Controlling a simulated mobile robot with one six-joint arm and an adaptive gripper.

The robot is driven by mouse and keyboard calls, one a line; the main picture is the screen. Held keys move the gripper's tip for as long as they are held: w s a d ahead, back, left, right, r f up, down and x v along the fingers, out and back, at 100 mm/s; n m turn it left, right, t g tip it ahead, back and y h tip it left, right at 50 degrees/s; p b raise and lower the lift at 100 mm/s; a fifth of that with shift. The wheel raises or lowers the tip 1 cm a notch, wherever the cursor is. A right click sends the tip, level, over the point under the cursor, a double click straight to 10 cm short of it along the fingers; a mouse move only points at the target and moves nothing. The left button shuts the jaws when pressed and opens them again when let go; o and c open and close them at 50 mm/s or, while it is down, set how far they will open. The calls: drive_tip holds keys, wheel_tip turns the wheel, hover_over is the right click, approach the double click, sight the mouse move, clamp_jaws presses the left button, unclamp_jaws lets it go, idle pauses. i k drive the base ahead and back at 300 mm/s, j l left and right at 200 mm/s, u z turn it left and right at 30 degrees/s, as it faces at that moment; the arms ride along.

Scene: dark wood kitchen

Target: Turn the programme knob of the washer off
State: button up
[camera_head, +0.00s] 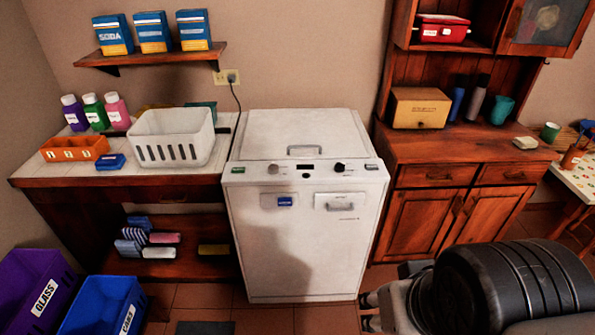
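The white washer (300,220) stands in the middle, with its lid shut. Its top front panel has a dark knob (340,167) right of a small dark display (307,166), and a paler greyish knob (273,169) at the left. The knob labels and pointer positions are too small to read, so I cannot tell which is the programme knob or its setting. My arm fills the lower right. What seems to be my gripper (371,310) shows at its left end, low and right of the washer, away from the panel. Its opening is unclear.
A counter with a white basket (172,137) adjoins the washer on the left. A wooden hutch (440,200) stands close on the right. Purple (38,290) and blue (100,305) bins sit at the lower left. The floor before the washer looks mostly clear, with a dark mat (205,328).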

sight(340, 166)
drive_tip(key=i+l, duration=0.1)
drive_tip(key=i, duration=0.55)
drive_tip(key=i+l, duration=0.1)
drive_tip(key=i, duration=0.5)
